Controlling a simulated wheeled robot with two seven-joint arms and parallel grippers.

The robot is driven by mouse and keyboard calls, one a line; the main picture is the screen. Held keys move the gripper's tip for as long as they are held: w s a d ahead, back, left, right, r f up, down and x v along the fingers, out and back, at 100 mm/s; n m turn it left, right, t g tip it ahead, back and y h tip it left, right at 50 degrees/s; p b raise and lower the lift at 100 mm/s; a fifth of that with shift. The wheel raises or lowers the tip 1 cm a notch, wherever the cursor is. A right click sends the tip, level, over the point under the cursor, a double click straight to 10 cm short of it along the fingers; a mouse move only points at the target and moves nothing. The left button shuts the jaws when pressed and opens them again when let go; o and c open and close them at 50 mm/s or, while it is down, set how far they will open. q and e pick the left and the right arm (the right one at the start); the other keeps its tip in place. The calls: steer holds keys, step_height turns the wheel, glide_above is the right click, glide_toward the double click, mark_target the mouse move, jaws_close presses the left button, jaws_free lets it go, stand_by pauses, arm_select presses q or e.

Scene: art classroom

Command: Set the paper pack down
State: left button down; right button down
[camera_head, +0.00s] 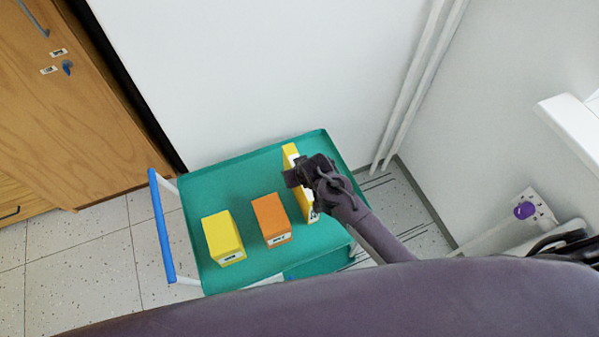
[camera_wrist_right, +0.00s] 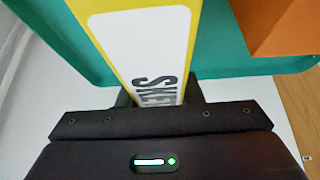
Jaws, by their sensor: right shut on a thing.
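The paper pack (camera_head: 290,152) is a tall yellow box with a white label, at the right side of a green cart top (camera_head: 190,193). My right gripper (camera_head: 299,174) is shut on it and covers its middle in the head view. In the right wrist view the yellow pack (camera_wrist_right: 101,10) runs up from between the fingers of my right gripper (camera_wrist_right: 158,98), its white label with dark letters facing the camera. I cannot tell whether the pack touches the cart top. My left gripper is not in view.
An orange box (camera_head: 270,215) and a shorter yellow box (camera_head: 222,235) stand on the cart, left of the pack. The cart has a blue handle (camera_head: 162,227) on its left. A wooden cabinet (camera_head: 70,110) stands at far left. The cart's back left is clear.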

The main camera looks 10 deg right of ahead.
steer(key=c, duration=1)
jaws_free()
steer(key=v, duration=1.2)
steer(key=shift+s, duration=0.1)
